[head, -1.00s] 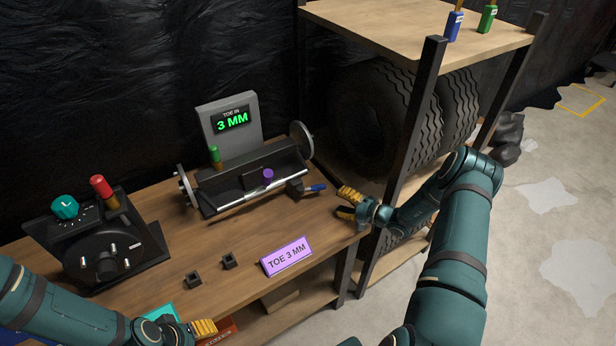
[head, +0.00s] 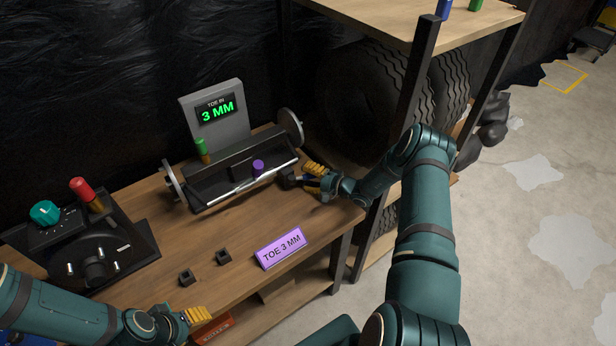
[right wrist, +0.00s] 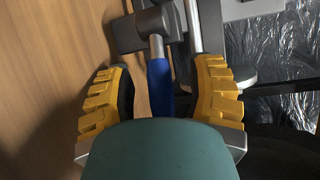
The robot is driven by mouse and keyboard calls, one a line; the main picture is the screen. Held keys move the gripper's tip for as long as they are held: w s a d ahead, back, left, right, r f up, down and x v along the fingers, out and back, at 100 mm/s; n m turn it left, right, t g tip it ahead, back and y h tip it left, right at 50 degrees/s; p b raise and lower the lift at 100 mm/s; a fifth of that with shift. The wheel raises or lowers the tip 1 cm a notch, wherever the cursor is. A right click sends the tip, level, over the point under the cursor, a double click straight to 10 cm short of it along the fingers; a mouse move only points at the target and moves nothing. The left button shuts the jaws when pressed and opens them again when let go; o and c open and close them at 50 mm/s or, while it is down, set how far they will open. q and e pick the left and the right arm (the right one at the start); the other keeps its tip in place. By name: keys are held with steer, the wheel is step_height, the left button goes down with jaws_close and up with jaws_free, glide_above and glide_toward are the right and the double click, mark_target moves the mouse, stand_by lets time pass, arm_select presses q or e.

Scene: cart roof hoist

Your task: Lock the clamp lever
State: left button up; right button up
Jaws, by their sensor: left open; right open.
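The clamp lever has a blue grip (right wrist: 161,88) on a short metal rod from a dark clamp block (right wrist: 140,30). In the head view the clamp block (head: 288,178) sits at the right end of the toe gauge (head: 230,170), and my gripper mostly covers the blue grip. My right gripper (head: 312,179) is open around the lever; in the right wrist view its yellow fingers (right wrist: 160,95) stand on both sides of the blue grip, with a visible gap on the left. My left gripper (head: 200,316) is open and empty at the bench's front edge.
The gauge's display (head: 218,111) reads 3 MM. A purple sign (head: 281,248) reading TOE 3 MM and two small dark blocks (head: 187,277) stand on the bench. A black device with a red handle (head: 82,190) is at left. A shelf post (head: 400,130) stands near my right arm.

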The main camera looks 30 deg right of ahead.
jaws_close()
stand_by(0.5)
